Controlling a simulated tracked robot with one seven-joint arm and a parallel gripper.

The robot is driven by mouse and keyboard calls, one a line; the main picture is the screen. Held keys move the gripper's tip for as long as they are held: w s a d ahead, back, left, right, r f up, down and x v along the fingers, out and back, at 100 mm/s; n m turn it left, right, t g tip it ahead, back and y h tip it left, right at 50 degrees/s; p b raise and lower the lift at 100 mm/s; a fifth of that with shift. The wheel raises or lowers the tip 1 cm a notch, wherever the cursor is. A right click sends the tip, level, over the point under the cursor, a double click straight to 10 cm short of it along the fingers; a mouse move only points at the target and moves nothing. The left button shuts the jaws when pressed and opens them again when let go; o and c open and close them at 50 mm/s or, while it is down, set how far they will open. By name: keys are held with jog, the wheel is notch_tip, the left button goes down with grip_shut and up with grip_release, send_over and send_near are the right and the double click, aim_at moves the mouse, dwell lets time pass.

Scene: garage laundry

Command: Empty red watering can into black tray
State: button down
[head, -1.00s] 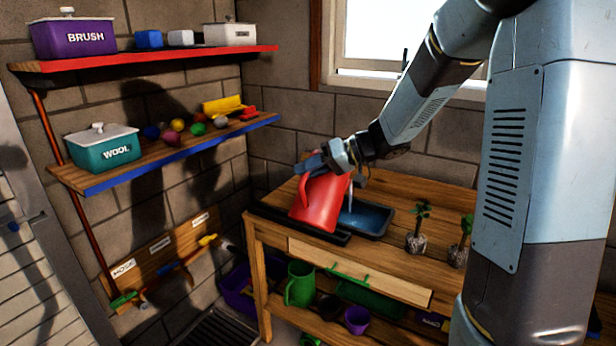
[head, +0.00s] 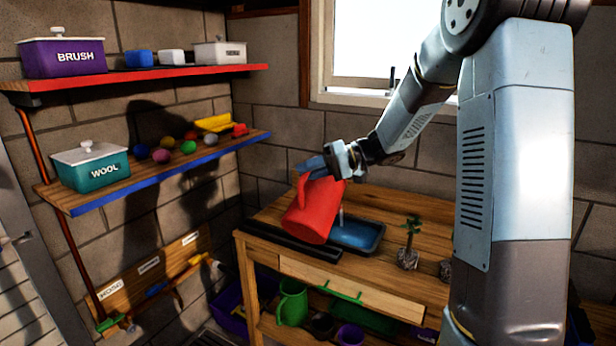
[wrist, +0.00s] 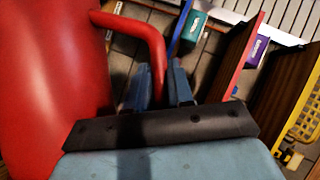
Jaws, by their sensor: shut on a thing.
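The red watering can (head: 311,213) is held tilted above the wooden bench, with its lower end toward the black tray. My gripper (head: 308,168) is shut on its handle; the wrist view shows the red handle (wrist: 155,52) between the two fingers (wrist: 158,85). The black tray (head: 376,248) lies on the bench just right of the can and holds blue water (head: 355,234). A thin pale stream (head: 341,222) runs down beside the can into the tray. The can hides the tray's left end and its own spout cannot be made out.
A dark strip (head: 275,243) lies along the bench's left front. Seedlings (head: 411,240) stand right of the tray. A green jug (head: 291,302) is on the lower shelf. Wall shelves with boxes (head: 91,165) and balls are at left; a window is behind.

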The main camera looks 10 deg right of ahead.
jog(key=shift+m+g+y, duration=0.3)
jog(key=shift+m+y, duration=0.1)
jog(key=shift+m, duration=0.1)
jog(key=shift+w+d+r, duration=0.6)
jog(key=shift+w+r, duration=0.2)
jog(key=shift+r, duration=0.05)
jog(key=shift+w+d+r, duration=0.6)
jog(key=shift+w+r, duration=0.2)
dwell(0.9)
